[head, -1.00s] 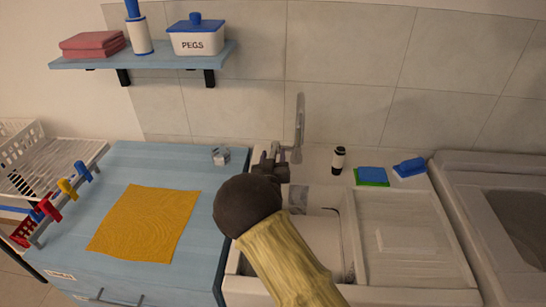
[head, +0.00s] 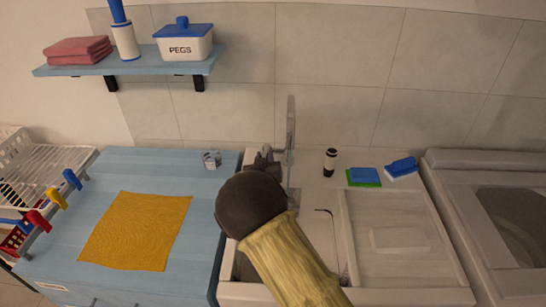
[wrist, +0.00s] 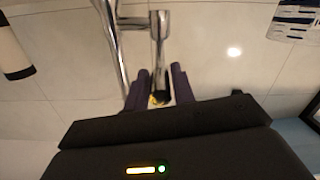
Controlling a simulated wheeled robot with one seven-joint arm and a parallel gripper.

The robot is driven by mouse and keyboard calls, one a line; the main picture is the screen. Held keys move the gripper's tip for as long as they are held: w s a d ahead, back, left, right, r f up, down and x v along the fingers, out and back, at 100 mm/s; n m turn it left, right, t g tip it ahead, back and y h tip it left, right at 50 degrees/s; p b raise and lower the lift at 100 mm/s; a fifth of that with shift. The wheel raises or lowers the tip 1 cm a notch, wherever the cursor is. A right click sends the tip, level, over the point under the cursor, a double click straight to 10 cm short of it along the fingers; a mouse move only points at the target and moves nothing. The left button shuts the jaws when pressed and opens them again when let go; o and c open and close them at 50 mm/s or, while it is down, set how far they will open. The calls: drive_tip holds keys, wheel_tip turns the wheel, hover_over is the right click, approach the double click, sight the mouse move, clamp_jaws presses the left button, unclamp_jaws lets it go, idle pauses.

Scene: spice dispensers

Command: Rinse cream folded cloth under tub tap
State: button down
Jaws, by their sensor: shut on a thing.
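The tub (head: 348,282) is a pale basin at the lower middle of the head view, partly hidden by my arm. The tap (head: 291,130) rises at its back, and its metal body (wrist: 160,24) shows close up in the wrist view. My gripper (wrist: 160,93) is at the tap, with its purple fingers shut around a small dark part that lines up with the tap and looks like its handle. A pale flat slab (head: 398,240) lies on the ribbed board right of the basin; I cannot tell whether it is the cream folded cloth.
A blue counter (head: 125,170) with a yellow cloth (head: 137,231) is at the left. A dark bottle (head: 330,162), a blue-green sponge (head: 363,177) and a blue brush (head: 401,168) stand behind the tub. A shelf (head: 120,68) hangs above, and a washing machine (head: 450,190) is at right.

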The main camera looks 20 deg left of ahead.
drive_tip(key=c, duration=1.2)
unclamp_jaws()
drive_tip(key=shift+o, duration=0.2)
drive_tip(key=shift+s, duration=0.15)
drive_tip(key=b+v, duration=0.2)
drive_tip(key=v, duration=1.5)
drive_tip(key=shift+b, duration=0.3)
drive_tip(key=shift+d, duration=0.15)
